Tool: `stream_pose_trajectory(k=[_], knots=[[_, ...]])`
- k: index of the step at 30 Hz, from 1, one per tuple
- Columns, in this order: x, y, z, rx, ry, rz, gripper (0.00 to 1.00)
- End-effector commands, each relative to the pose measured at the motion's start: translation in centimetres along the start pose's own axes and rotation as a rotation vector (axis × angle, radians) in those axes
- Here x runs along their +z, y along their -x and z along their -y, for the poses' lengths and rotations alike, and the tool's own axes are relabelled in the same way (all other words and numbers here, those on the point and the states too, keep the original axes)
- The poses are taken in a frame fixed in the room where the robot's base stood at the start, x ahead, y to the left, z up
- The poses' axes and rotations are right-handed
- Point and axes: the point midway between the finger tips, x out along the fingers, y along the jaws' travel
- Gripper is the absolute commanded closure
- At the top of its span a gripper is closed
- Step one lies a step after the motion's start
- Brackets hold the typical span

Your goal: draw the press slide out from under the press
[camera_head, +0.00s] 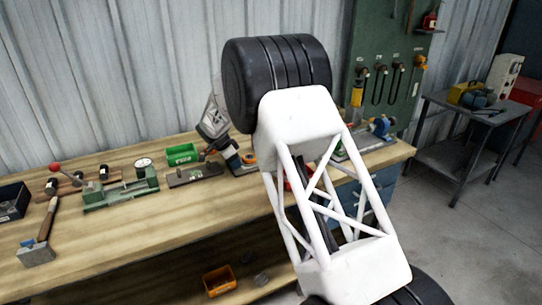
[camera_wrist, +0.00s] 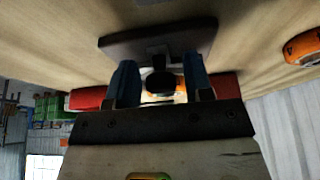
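My gripper (camera_wrist: 160,82) points down at the workbench, its two blue fingers apart. A dark round knob (camera_wrist: 160,80) shows between them, with a gap on each side. A dark flat plate (camera_wrist: 192,38) lies on the wooden top just beyond the fingertips; it may be the press slide, but I cannot be sure. In the head view my gripper (camera_head: 228,158) is low over the bench, beside a dark grey plate (camera_head: 180,180) with a small block on it. My arm hides part of the bench here. I cannot clearly pick out the press.
The workbench (camera_head: 130,235) also carries a green fixture with a round dial (camera_head: 120,192), a green bin (camera_head: 182,154), a hammer (camera_head: 42,240) and a red-knobbed lever (camera_head: 56,168). An orange round item (camera_wrist: 302,46) lies beside the plate.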

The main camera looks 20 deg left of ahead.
Motion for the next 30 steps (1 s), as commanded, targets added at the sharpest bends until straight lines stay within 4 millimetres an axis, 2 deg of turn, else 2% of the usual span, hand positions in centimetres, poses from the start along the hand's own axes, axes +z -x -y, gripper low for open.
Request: stream_pose_trajectory(k=[11, 30], knots=[[-0.1, 0.2, 0.0, 0.000, 0.000, 0.000, 0.53], [-0.1, 3.5, 0.0, 0.000, 0.000, -0.001, 0.53]])
